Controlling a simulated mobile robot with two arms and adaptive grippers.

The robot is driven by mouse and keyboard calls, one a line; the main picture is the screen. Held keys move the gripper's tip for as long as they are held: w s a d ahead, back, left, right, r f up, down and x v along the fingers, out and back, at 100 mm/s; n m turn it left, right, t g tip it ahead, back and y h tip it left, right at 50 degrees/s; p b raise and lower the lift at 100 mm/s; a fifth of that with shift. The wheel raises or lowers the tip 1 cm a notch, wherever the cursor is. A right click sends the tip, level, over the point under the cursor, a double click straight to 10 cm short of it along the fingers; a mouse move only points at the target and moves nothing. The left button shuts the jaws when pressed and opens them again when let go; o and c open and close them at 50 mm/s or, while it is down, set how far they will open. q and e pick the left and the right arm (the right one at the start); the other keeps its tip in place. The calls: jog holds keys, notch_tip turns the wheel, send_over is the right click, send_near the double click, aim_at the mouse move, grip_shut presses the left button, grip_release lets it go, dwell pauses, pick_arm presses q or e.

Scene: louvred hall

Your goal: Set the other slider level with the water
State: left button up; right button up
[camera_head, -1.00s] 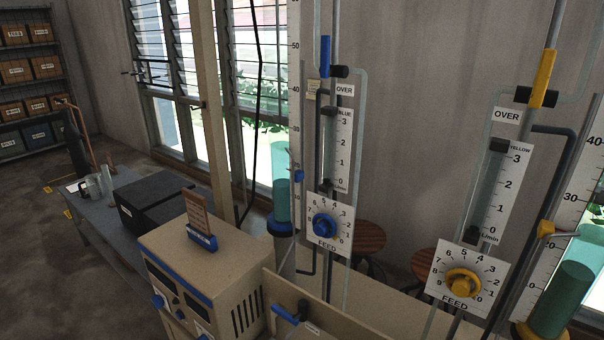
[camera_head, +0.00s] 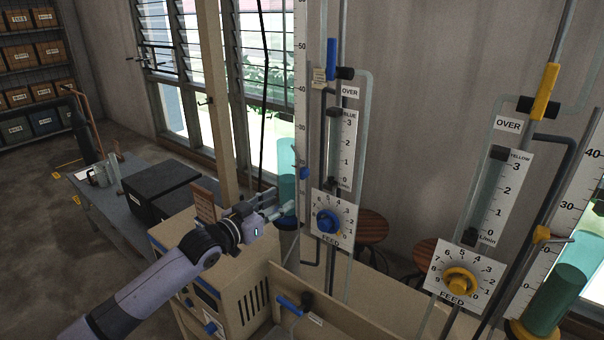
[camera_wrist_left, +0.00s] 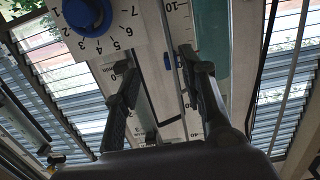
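The blue slider (camera_head: 305,173) is a small blue block on a thin rod beside the blue-side scale. It sits below the top of the teal water column (camera_head: 287,158) there. The yellow slider (camera_head: 542,234) is at the right-hand scale, its thin pointer near the top of that water column (camera_head: 556,295). My left gripper (camera_head: 279,203) is in front of the blue-side tube, lower than the blue slider. My right gripper is not seen.
The blue FEED dial (camera_head: 327,221) is just right of my left gripper, and the yellow FEED dial (camera_head: 460,283) is farther right. A beige box (camera_head: 238,290) with a brown sign stands below my left arm. Black boxes (camera_head: 160,190) lie on the left bench.

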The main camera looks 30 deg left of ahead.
aim_at(299, 175)
pick_arm(q)
jog(key=shift+t, duration=0.4)
jog(key=w+b, duration=0.1)
jog(key=w, duration=0.2)
jog(key=w+r+b, duration=0.1)
jog(key=w, duration=0.2)
jog(key=w+r+b, duration=0.1)
jog(key=w+b, duration=0.1)
jog(key=w, duration=0.1)
jog(key=shift+w+a+r, duration=0.2)
jog(key=shift+w, duration=0.2)
jog(key=shift+w+p, duration=0.2)
jog(key=shift+p, duration=0.1)
jog(key=shift+w, duration=0.1)
jog(key=shift+c, duration=0.5)
grip_shut()
